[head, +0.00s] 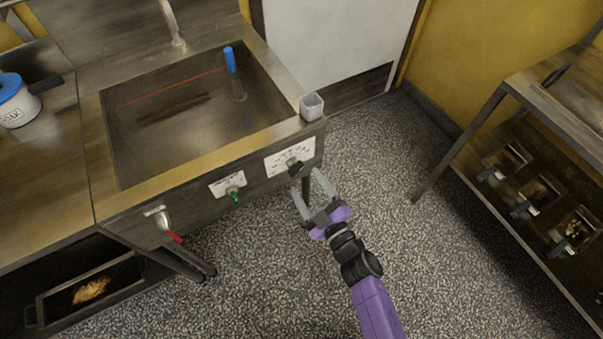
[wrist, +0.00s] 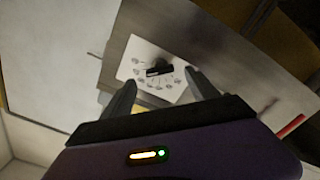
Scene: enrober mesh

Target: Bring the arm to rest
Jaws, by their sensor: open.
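My gripper (head: 314,184) is open and empty. In the head view its two grey fingers reach toward the black dial knob (head: 295,168) on the front panel of the steel sink unit, and the purple arm comes up from the lower right. In the wrist view the fingers of my gripper (wrist: 162,98) stand apart on either side of the white dial plate, with the dark knob (wrist: 159,72) seen between them. No contact with the knob shows, but the exact gap is hard to judge.
The sink basin (head: 130,150) holds a blue-handled tool (head: 231,62). A small white cup (head: 311,104) stands on the unit's corner. A green knob (head: 235,196) and red-handled lever (head: 174,237) stick out from the front. A steel shelf table (head: 510,88) stands right; speckled floor (head: 400,170) between is clear.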

